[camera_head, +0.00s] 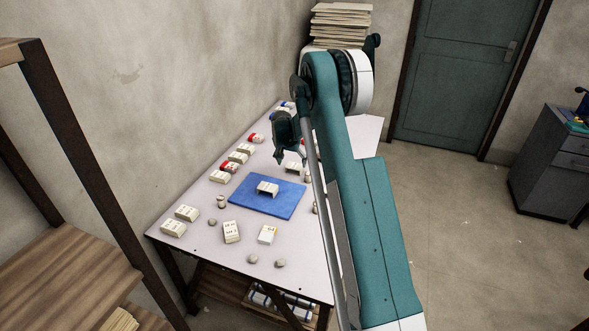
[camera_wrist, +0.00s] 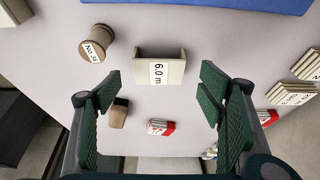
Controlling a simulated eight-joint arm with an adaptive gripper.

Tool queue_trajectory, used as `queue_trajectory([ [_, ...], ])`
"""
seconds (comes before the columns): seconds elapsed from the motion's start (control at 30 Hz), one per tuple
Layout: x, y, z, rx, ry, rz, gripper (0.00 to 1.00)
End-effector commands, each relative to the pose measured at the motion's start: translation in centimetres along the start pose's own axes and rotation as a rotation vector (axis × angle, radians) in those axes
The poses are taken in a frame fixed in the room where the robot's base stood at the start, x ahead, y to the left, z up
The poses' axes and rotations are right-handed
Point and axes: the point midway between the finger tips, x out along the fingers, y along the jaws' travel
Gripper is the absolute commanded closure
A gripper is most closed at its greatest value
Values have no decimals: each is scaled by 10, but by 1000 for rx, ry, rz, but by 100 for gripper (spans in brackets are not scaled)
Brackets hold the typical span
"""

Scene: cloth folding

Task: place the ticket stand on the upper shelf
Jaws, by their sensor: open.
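A small cream stand with dark marks (camera_head: 267,188) sits on the blue mat (camera_head: 285,207) on the table. A similar cream piece (camera_head: 293,167) stands just behind the mat, near my gripper (camera_head: 283,160). In the wrist view a cream stand labelled "6.0 m" (camera_wrist: 148,71) lies ahead of my open fingers (camera_wrist: 160,88), with nothing between them. I cannot tell for certain which of these is the ticket stand. A wooden rack (camera_head: 65,275) stands at the left, with a plank and a higher top (camera_head: 12,52).
The pale table (camera_head: 190,238) holds several cream blocks (camera_head: 232,232), red-marked packs (camera_head: 229,167) and small stones. A spool (camera_wrist: 96,42) and brown block (camera_wrist: 118,112) lie close to the stand. Paper stacks (camera_head: 340,22) rise behind. My arm covers the table's right side.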

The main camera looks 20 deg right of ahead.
Motion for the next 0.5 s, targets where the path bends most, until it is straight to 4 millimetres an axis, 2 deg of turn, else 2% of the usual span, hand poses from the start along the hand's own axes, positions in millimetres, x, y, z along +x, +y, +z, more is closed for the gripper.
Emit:
queue_trajectory([
  [0.3, 36, 3, -1, 1, 0, 0, 32],
  [0.5, 46, 2, -1, 0, 0, 0, 32],
])
